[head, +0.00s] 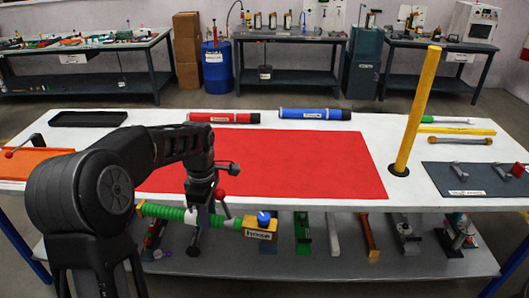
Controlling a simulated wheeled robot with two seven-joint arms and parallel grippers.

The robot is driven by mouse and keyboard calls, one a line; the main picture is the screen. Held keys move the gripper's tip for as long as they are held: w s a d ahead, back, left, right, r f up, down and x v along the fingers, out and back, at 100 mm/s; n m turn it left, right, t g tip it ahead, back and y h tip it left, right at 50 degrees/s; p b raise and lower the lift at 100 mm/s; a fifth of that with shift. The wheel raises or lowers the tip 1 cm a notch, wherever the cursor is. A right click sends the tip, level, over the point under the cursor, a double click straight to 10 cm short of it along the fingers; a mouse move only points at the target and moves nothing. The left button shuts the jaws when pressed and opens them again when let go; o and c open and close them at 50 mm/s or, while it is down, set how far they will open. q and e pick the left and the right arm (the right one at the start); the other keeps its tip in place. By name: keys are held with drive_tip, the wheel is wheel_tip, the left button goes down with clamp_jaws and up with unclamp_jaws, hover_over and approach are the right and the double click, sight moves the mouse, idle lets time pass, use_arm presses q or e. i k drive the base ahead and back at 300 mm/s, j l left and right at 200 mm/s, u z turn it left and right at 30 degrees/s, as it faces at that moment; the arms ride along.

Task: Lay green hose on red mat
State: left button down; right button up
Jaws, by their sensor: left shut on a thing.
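The red mat (310,165) lies flat on the white table, and its upper surface is bare. The green hose (165,212) is ribbed, with a pale fitting at its right end. It shows across the table's front edge, below the mat in the picture. My left gripper (199,222) points down and is shut on the hose near its middle, hiding that part. A yellow block with a blue knob (262,230) shows at the hose's right end; I cannot tell whether they touch. My right gripper is not in view.
A red tube (224,117) and a blue tube (315,114) lie behind the mat. A yellow post (418,110) stands upright right of it. A dark mat (470,180) with tools lies far right, a black tray (88,118) back left. Several tools fill the lower shelf.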

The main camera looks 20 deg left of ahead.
sight(260, 170)
drive_tip(key=i, duration=1.3)
